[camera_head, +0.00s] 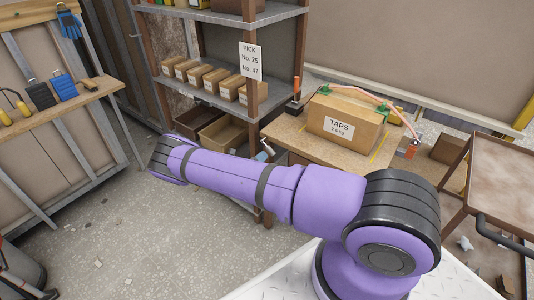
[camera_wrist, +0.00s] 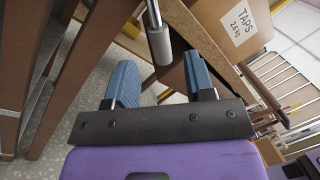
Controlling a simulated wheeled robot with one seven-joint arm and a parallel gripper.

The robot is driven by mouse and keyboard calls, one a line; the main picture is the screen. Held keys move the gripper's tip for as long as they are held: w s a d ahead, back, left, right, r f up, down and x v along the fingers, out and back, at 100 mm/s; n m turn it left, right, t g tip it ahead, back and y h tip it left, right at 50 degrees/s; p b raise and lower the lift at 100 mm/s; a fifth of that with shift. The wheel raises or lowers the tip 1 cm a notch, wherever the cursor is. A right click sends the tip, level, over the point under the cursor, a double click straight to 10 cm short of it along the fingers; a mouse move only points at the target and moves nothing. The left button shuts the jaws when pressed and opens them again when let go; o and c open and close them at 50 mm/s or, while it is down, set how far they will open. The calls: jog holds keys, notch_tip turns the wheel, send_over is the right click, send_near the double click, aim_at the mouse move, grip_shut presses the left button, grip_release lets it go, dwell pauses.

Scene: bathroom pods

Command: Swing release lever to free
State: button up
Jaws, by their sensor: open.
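A metal release lever with a grey cylindrical grip (camera_wrist: 160,46) hangs at the front of the bench in the wrist view. My gripper (camera_wrist: 158,64) has two blue fingers spread wide with nothing held. The end of the grip appears in the gap between the fingertips; I cannot tell how deep it sits, and no contact shows. A carton marked TAPS (camera_head: 345,120) stands on the bench under an orange strap (camera_head: 365,95).
The bench (camera_head: 288,130) bears the carton, which also shows in the wrist view (camera_wrist: 232,22). Shelving (camera_head: 225,105) with small boxes stands left of it. A brown-topped cart (camera_head: 500,170) is at right. Open floor (camera_head: 100,215) lies at left.

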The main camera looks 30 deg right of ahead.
jog(key=shift+v, duration=2.4)
jog(key=s+a+r+m+g+y, duration=0.1)
jog(key=s+r+m+g+y, duration=0.2)
jog(key=r+m, duration=0.7)
jog(key=s+a+r+m+g+y, duration=0.1)
jog(key=s+r+m+g+y, duration=0.25)
jog(key=r, duration=1.25)
jog(key=s+r+m+g+y, duration=0.1)
jog(key=s+r+m+y, duration=0.2)
jog(key=r+m+y, duration=0.7)
jog(key=s+a+r+m+t, duration=0.3)
jog(key=s+r+t, duration=0.1)
jog(key=s+r, duration=1.05)
jog(key=s+a+r+m+t+y, duration=0.1)
jog(key=s+a+r+m+t, duration=0.1)
jog(key=s, duration=0.5)
jog(key=s+a+r+m+t+y, duration=0.1)
jog(key=s+a+r+m+t, duration=0.1)
jog(key=s+r, duration=0.3)
jog(key=shift+s+r+m+y, duration=0.2)
jog(key=shift+s+m+y, duration=0.25)
jog(key=shift+s, duration=0.75)
